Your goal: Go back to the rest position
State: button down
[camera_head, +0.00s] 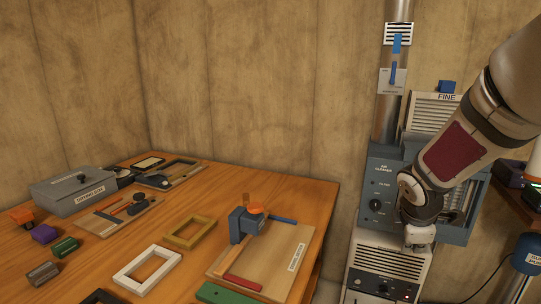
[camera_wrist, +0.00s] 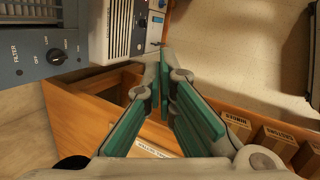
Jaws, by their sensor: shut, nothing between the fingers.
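My gripper (camera_wrist: 164,62) shows in the wrist view with its green-padded fingers brought together at the tips and nothing between them. In the head view my arm reaches down from the upper right, and its wrist end is in front of the grey-blue air cleaner (camera_head: 382,165). The fingertips cannot be made out clearly there. In the wrist view the air cleaner's panel (camera_wrist: 32,45) with its knob is at the upper left, beside the fingers.
A wooden workbench (camera_head: 205,180) at the left carries frames, a grey lidded box (camera_head: 72,190) and a board with a blue clamp-like tool (camera_head: 240,225). A white unit (camera_head: 385,265) stands below the air cleaner. The wrist view shows wooden shelving with labelled boxes (camera_wrist: 275,138) and bare floor (camera_wrist: 235,45).

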jog(key=s+a+r+m+y+p, duration=0.1)
jog(key=s+a+r+m+p, duration=0.25)
jog(key=s+r, duration=0.5)
jog(key=s+a+r+m+p, duration=0.3)
jog(key=s+r+m+p, duration=0.15)
jog(key=s+r, duration=0.45)
jog(key=s+a+r+m+y+p, duration=0.1)
jog(key=s+a+r+m+p, duration=0.2)
jog(key=s, duration=0.5)
jog(key=s+a+r+m+y+p, duration=0.1)
jog(key=s+a+r+m+p, duration=0.2)
jog(key=s, duration=0.5)
notch_tip(320, 180, up, 3)
jog(key=shift+s+a+f+m+y, duration=0.15)
jog(key=shift+a+m+y, duration=0.15)
jog(key=shift+a+m, duration=0.15)
